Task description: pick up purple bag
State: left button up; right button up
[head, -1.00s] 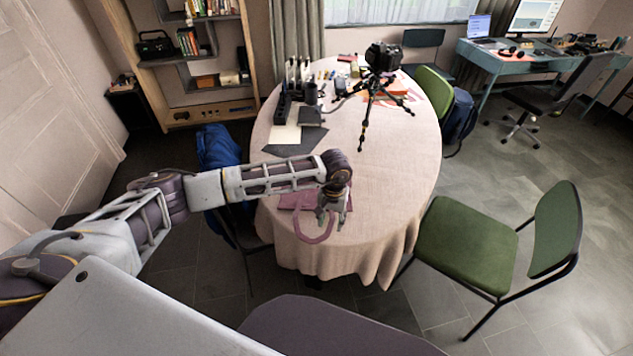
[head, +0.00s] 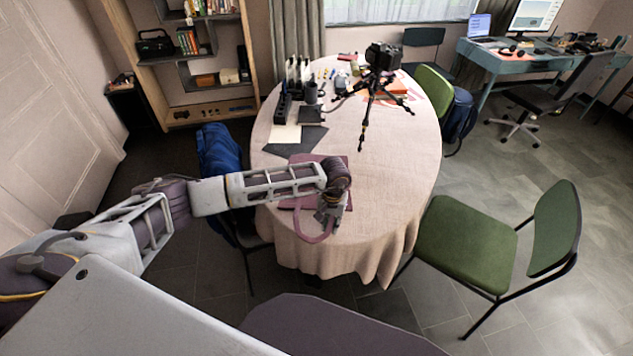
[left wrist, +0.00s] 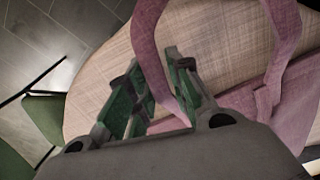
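The purple bag (head: 336,164) lies flat on the near end of the oval table (head: 391,167). My left gripper (head: 330,222) is at the handle, and my arm covers the bag's middle. In the left wrist view, my left gripper (left wrist: 157,62) shows green-padded fingers, apart, with one side of the purple handle (left wrist: 147,32) passing between them. Whether the pads touch the strap is unclear. The bag's body (left wrist: 272,98) lies to the right there. My right gripper is out of view.
A camera on a tripod (head: 366,100) stands farther back on the table. Dark and pale sheets (head: 285,134) and a mug (head: 311,93) lie beyond the bag. A green chair (head: 465,240) is at the right and a blue backpack (head: 218,150) at the left.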

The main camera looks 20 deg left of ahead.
pick_arm(q)
grip_shut()
jog(key=shift+r, duration=0.15)
jog(key=shift+w+r, duration=0.1)
jog(key=shift+r, duration=0.35)
notch_tip(320, 180, up, 3)
jog(key=shift+r, duration=0.1)
notch_tip(320, 180, up, 4)
jog(key=shift+r+b, duration=0.25)
jog(key=shift+b, duration=0.2)
jog(key=shift+r, duration=0.6)
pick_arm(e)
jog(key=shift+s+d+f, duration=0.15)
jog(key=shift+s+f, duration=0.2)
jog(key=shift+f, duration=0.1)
pick_arm(q)
jog(key=shift+a+r, duration=0.1)
jog(key=shift+r, duration=0.05)
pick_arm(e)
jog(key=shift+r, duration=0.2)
